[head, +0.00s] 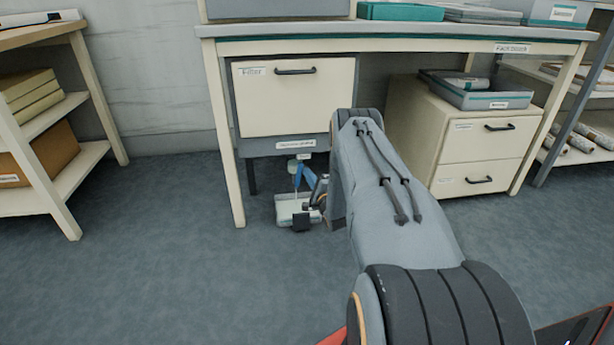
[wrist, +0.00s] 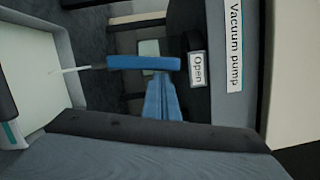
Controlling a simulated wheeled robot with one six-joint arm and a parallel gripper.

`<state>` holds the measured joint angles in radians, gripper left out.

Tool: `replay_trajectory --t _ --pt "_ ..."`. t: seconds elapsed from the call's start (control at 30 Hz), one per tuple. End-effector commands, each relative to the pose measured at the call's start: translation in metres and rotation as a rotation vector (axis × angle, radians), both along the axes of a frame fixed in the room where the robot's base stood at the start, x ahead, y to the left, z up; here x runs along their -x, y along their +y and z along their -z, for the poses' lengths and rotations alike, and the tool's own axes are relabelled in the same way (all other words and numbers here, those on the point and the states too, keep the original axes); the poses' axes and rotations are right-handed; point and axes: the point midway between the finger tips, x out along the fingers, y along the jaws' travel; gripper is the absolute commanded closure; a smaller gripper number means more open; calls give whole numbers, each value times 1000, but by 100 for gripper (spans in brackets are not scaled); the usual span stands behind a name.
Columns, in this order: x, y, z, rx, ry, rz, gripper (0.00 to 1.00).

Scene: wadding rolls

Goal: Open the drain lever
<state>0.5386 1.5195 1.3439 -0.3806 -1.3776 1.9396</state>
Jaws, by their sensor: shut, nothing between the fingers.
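The drain lever (head: 307,176) is a small blue part below the grey pump housing under the desk. In the wrist view, the blue lever (wrist: 143,62) lies across the middle, with a second blue piece (wrist: 162,97) running down from it. A label reading "Open" (wrist: 197,68) is beside it, and a "Vacuum pump" label (wrist: 235,45) is farther right. My gripper (head: 318,194) is shut and empty, low beside the lever; I cannot tell whether it touches it. My forearm hides part of this area.
The desk (head: 240,200) has a front leg left of the lever. A cream drawer front (head: 290,97) is above it. A drawer cabinet (head: 470,150) stands right of my arm, and a shelf (head: 70,180) stands at left. The floor between shelf and desk is clear.

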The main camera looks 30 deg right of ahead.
Motion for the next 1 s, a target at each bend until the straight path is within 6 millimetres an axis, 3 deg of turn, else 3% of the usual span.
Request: replay_trajectory --t 0.37,0.6,0.8,1.0 --pt "1 -3 1 -1 0 -1 100" --pt "6 -29 9 1 -1 -10 100" --pt "53 -15 7 -2 3 -16 100" --pt "86 -9 9 -2 1 -16 100"
